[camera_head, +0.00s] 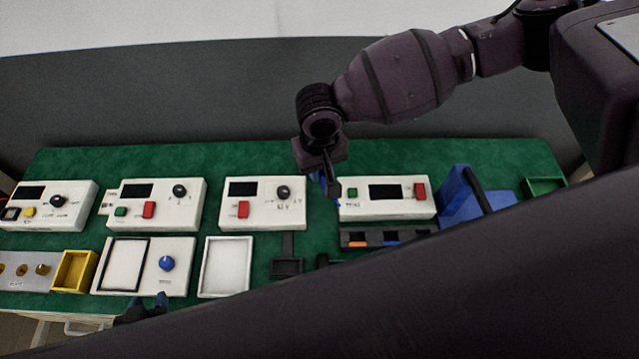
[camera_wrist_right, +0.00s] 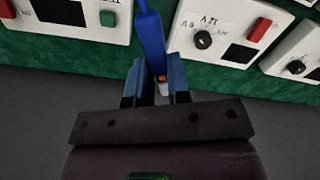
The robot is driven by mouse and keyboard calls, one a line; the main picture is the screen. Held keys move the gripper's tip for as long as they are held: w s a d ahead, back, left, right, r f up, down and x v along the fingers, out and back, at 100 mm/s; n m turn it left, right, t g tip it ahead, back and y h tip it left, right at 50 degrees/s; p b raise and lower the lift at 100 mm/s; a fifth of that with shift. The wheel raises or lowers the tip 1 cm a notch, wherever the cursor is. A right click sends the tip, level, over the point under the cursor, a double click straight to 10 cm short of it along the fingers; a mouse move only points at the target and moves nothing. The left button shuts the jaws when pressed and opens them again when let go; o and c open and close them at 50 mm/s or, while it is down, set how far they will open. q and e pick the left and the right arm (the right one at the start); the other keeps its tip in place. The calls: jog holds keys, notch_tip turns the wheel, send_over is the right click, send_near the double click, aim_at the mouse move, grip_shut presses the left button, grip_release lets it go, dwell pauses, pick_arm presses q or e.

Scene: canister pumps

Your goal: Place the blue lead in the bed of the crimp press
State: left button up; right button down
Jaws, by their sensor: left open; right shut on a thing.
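My right gripper (camera_head: 328,190) hangs over the gap between two white control boxes at the back of the bench. In the right wrist view its blue fingers (camera_wrist_right: 162,80) are shut on the blue lead (camera_wrist_right: 151,35), a long blue piece pointing away from the palm, with a small orange bit near the fingers. In the head view the lead is hard to tell from the blue fingers. A blue device with a black lever (camera_head: 468,195), apparently the crimp press, stands to the right; its bed is not clear. My left gripper (camera_head: 148,306) is open at the front edge, partly hidden by my arm.
White control boxes (camera_head: 262,215) with knobs and buttons line the green mat (camera_head: 200,155). In front are a yellow bin (camera_head: 63,272), a white tray (camera_head: 225,268), a black stand (camera_head: 287,266) and a black slotted rack (camera_head: 358,239). A green bin (camera_head: 543,185) is at far right. My arm hides the front right.

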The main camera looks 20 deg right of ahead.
aim_at(322, 172)
jog(key=shift+r, duration=1.6)
jog(key=shift+d, duration=0.2)
jog(key=w+d+r+m+b, duration=0.1)
jog(key=w+d+r, duration=0.2)
jog(key=d+r, duration=0.3)
jog(key=shift+w+d+r, duration=0.15)
jog(key=shift+w+d, duration=0.1)
jog(key=shift+d, duration=0.7)
jog(key=shift+d, duration=0.1)
